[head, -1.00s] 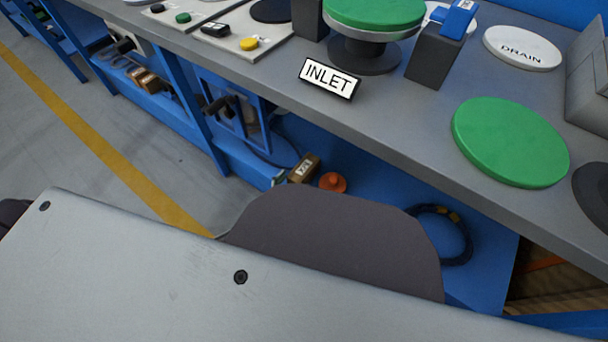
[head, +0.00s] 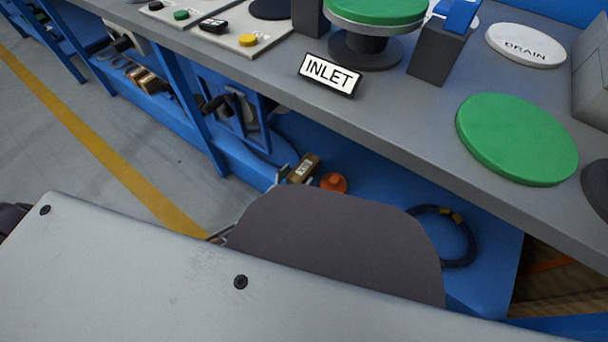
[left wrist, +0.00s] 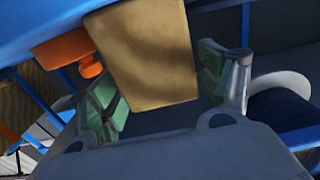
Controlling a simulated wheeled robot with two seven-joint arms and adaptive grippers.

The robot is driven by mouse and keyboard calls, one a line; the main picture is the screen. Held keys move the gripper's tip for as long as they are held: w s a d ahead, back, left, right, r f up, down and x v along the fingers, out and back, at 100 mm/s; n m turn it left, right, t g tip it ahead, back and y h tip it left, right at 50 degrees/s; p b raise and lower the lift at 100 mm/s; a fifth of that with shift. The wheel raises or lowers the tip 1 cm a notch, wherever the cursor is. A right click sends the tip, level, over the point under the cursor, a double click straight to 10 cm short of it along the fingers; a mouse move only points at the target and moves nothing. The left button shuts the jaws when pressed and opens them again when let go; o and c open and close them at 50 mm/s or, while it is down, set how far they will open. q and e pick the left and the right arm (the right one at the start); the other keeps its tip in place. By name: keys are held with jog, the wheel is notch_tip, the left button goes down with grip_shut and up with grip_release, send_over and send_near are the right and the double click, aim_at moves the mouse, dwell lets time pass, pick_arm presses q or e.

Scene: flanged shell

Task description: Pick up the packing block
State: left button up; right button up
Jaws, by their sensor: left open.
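The packing block (head: 304,167) is a small brown block with a pale label on top. It sits on the blue lower shelf under the bench in the head view. In the left wrist view the block (left wrist: 148,50) is large and plain tan, lying between the two green-padded fingers of my left gripper (left wrist: 157,84). The fingers are open, one on each side, with a visible gap on the right; contact on the left cannot be told. In the head view only a bit of my left gripper (head: 283,173) shows beside the block. My right gripper is not in view.
An orange knobbed part (head: 333,182) stands close to the block's right, and a dark coiled hose (head: 462,250) lies farther right on the shelf (head: 375,195).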

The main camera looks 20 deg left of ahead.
aim_at(302, 170)
pick_arm(q)
jog(key=shift+b+x, duration=0.7)
jog(key=shift+x, duration=0.8)
jog(key=shift+w, duration=0.1)
jog(key=shift+c, duration=0.8)
jog(key=c, duration=1)
jog(key=shift+c, duration=0.2)
